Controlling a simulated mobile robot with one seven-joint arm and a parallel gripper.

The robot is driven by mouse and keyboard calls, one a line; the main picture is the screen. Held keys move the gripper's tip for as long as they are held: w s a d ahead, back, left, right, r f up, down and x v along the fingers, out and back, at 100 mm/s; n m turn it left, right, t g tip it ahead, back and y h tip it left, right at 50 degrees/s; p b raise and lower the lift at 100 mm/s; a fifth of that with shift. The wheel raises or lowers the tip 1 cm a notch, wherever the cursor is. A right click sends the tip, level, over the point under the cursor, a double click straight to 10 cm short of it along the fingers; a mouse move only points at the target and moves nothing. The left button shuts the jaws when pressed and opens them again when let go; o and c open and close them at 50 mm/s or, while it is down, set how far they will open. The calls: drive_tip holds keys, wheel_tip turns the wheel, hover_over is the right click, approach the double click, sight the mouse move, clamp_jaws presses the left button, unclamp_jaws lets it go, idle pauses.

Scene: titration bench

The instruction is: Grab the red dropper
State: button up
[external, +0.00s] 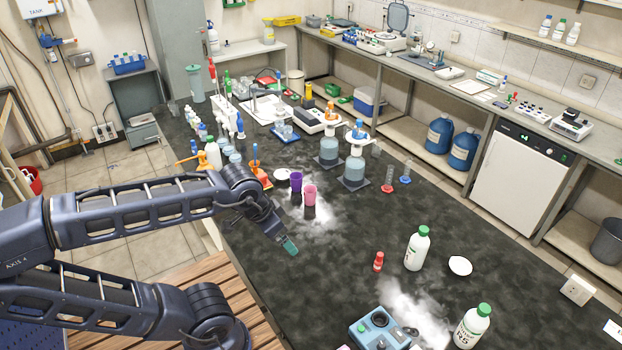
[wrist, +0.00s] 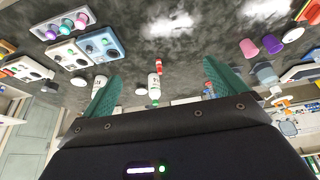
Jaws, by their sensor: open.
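A small red bottle with a narrow top (external: 378,262), which looks like the red dropper, stands upright on the dark bench, left of a white green-capped bottle (external: 417,248). In the wrist view a small red item (wrist: 159,65), apparently the same one, shows between and beyond the fingers, close to a white bottle (wrist: 154,84). My gripper (external: 290,246) is above the bench, to the left of the red bottle and well apart from it. In the wrist view its two green fingers (wrist: 162,72) are spread with nothing between them.
A blue device (external: 375,328) and another white bottle (external: 472,326) stand at the front. A round white dish (external: 460,266) lies right of the white bottle. Purple (external: 296,181) and pink (external: 310,194) cups stand behind my gripper. The bench between gripper and red bottle is clear.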

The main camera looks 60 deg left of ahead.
drive_tip(key=c, duration=1)
drive_tip(key=shift+w, duration=0.1)
drive_tip(key=m+g, duration=0.5)
drive_tip(key=m, duration=1.1)
hover_over(379, 263)
drive_tip(key=f, duration=2.1)
drive_tip(key=shift+w+a+f, duration=0.15)
drive_tip(key=shift+w+a, duration=0.05)
drive_tip(key=shift+a, duration=0.2)
drive_tip(key=shift+w+f, duration=0.15)
drive_tip(key=shift+f, duration=5.5)
